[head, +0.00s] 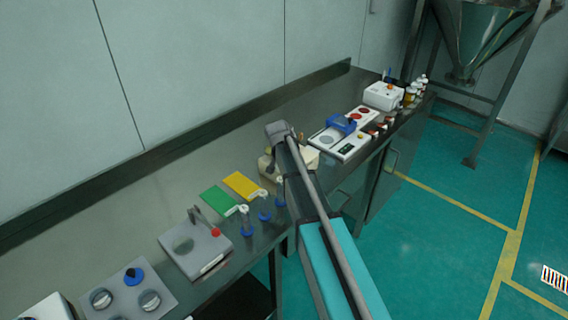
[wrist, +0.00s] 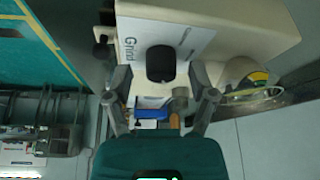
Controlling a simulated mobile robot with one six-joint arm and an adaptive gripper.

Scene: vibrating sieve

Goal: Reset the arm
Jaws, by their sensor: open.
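My arm (head: 312,195) reaches from the lower right over the steel bench (head: 150,190) in the head view. Its far end is beside a cream-coloured machine (head: 303,158), which it partly covers. My gripper's fingers cannot be made out there. In the wrist view my gripper (wrist: 160,86) is open, its fingers spread to either side. Between and beyond them is a black knob (wrist: 160,64) on a white label plate (wrist: 190,40) with print that seems to begin "Grind". Nothing is held. I cannot tell whether the fingers touch the machine.
Left of my arm are green (head: 219,200) and yellow (head: 243,185) cards, small blue-based stands (head: 246,228) and a grey scale-like device (head: 195,248). To the right are a white panel device (head: 346,138), a white box (head: 384,96) and bottles. A metal hopper (head: 485,40) stands beyond.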

